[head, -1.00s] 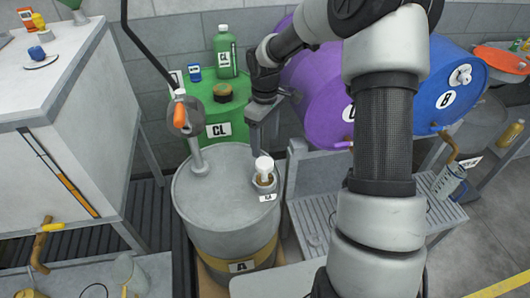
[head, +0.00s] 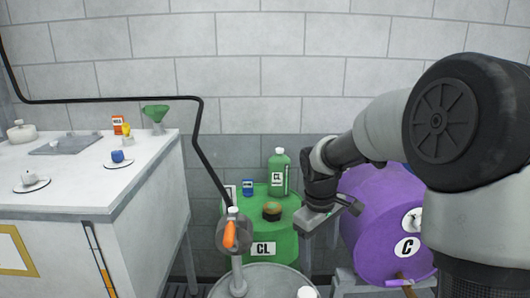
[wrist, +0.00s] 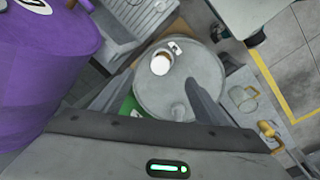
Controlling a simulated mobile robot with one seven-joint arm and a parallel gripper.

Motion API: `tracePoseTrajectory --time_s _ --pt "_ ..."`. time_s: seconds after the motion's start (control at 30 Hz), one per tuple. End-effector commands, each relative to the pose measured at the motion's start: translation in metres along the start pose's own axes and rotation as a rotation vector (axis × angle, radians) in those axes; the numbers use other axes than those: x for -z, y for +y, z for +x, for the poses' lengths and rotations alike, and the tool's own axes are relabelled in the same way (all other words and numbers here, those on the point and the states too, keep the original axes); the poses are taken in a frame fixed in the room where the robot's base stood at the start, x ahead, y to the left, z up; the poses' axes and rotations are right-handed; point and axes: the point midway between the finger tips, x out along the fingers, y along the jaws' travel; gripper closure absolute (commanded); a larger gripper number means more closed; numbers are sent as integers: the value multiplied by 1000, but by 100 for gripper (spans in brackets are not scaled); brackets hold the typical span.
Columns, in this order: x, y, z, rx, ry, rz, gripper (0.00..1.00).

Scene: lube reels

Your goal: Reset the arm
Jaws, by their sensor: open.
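My gripper (head: 318,236) is in the head view, raised in front of the purple drum and right of the green CL drum. In the wrist view my gripper (wrist: 160,80) has its two dark fingers spread apart, with nothing held between them. Below it in that view is the grey drum top (wrist: 195,70) with a white cap (wrist: 161,64). The fingers are clear of the cap. In the head view only the top of the grey drum (head: 262,283) shows, at the bottom edge.
The green drum (head: 262,228) carries a green bottle (head: 279,175) and a small blue can (head: 248,187). A crank pump with an orange handle (head: 230,235) rises from the grey drum. A white cabinet (head: 90,185) fills the left.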

Motion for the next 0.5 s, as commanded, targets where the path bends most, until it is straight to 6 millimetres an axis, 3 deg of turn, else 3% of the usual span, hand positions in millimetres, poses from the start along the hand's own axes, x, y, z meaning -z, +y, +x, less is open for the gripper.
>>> tracePoseTrajectory --time_s 0.03,0.2,0.4,0.5 --pt "-12 -6 -30 -38 14 38 33" --pt "-55 -29 -97 -112 77 195 33" --pt "-110 -66 -154 -140 206 396 33" --pt "-136 -85 -167 -125 279 498 33"
